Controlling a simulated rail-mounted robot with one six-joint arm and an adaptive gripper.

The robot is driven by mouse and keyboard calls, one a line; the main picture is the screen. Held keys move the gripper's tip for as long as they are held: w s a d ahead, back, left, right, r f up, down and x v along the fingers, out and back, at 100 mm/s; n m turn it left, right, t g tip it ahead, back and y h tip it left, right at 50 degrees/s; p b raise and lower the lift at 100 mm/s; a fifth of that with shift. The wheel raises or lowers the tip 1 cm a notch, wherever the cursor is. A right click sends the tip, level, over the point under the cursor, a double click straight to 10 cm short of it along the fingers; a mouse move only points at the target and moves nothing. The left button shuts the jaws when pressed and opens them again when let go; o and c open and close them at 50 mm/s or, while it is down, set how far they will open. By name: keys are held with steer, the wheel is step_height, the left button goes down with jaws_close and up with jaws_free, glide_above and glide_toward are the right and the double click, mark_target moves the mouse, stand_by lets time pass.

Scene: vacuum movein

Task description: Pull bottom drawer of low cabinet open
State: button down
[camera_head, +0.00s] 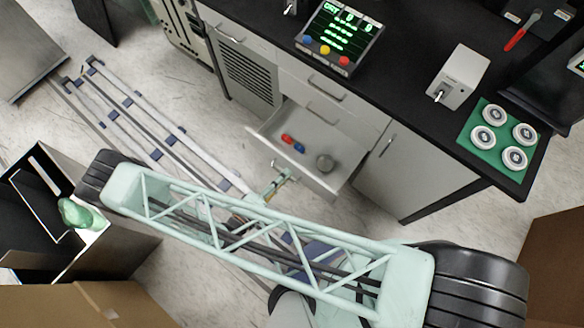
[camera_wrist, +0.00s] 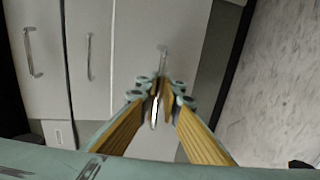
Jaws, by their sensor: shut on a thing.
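The low cabinet's bottom drawer (camera_head: 334,180) stands pulled out, its inside visible from above in the head view. It holds a small red piece (camera_head: 287,139), a blue piece (camera_head: 299,147) and a grey cylinder (camera_head: 324,162). My gripper (camera_head: 284,176) is at the outer face of the drawer front. In the wrist view, my gripper (camera_wrist: 160,92) is shut on the drawer handle (camera_wrist: 163,58) in front of the pale drawer front (camera_wrist: 135,35). The fingers hide much of the handle.
Two shut drawers with handles (camera_head: 325,86) lie above the open one. A dark worktop (camera_head: 400,75) carries a display box (camera_head: 340,38), a switch box (camera_head: 462,77) and a green board (camera_head: 498,137) with several round discs. Pale floor (camera_head: 390,255) lies before the cabinet. Cardboard boxes (camera_head: 70,305) stand at lower left.

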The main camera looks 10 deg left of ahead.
steer(key=shift+f+v, duration=0.25)
steer(key=shift+v, duration=0.85)
steer(key=shift+f+v, duration=0.2)
steer(key=shift+v, duration=0.9)
steer(key=shift+a, duration=0.1)
steer(key=c, duration=3.1)
jaws_free()
steer(key=shift+c, duration=0.2)
steer(key=shift+s, duration=0.1)
steer(key=v, duration=1.2)
steer(key=shift+a, duration=0.1)
